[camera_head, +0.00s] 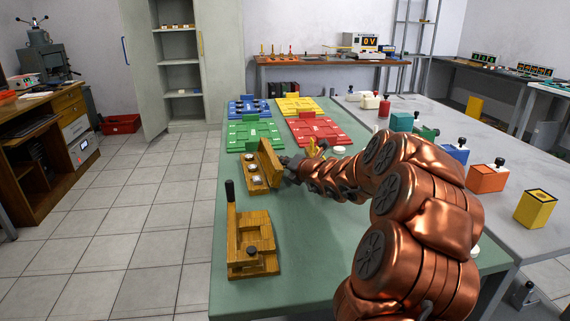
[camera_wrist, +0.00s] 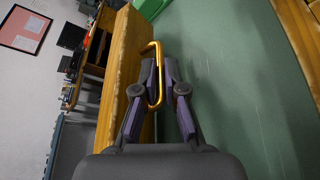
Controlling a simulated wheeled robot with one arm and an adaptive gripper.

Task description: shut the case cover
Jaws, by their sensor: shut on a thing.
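The wooden case (camera_head: 250,183) lies on the green table top, with small round metal items inside it. Its wooden cover (camera_head: 271,158) stands raised along the case's right side. In the wrist view the cover (camera_wrist: 121,80) is a long wooden panel with a brass-coloured loop handle (camera_wrist: 150,48). My gripper (camera_wrist: 158,82) has its fingers closed around this handle. In the head view my gripper (camera_head: 285,163) meets the cover from the right; the handle is hidden there.
A wooden stand with a black-handled lever (camera_head: 252,238) is in front of the case. Blue, yellow, green (camera_head: 254,135) and red (camera_head: 314,128) trays lie behind it. Coloured boxes (camera_head: 487,177) stand on the grey table at right. Bare table top lies between case and lever stand.

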